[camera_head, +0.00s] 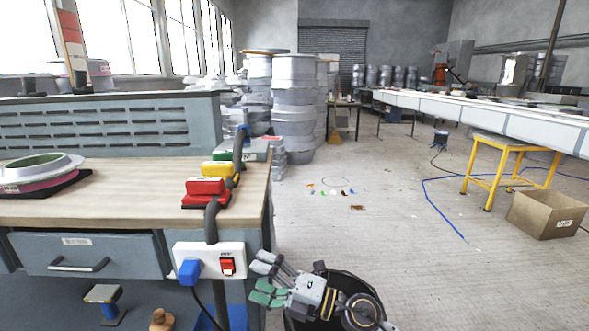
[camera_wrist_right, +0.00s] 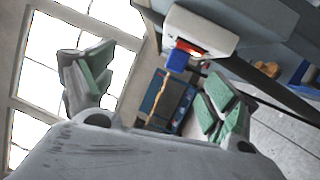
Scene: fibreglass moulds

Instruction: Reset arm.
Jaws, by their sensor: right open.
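My right gripper (camera_head: 267,280) is at the lower middle of the head view, just right of the workbench (camera_head: 120,205) corner. It is open and empty. In the right wrist view its two green-padded fingers (camera_wrist_right: 155,95) stand wide apart with nothing between them that they touch. A white power strip (camera_head: 210,262) with a blue plug (camera_head: 189,272) and a red switch (camera_head: 227,266) is on the bench's end, left of the gripper. The strip also shows beyond the fingers in the wrist view (camera_wrist_right: 202,30). My left gripper does not show.
Red (camera_head: 205,187), yellow (camera_head: 217,168) and green (camera_head: 222,155) pieces stand along the bench's right edge. A round mould (camera_head: 42,165) lies at the bench's left. A cardboard box (camera_head: 547,213) is at right. The middle floor is mostly clear.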

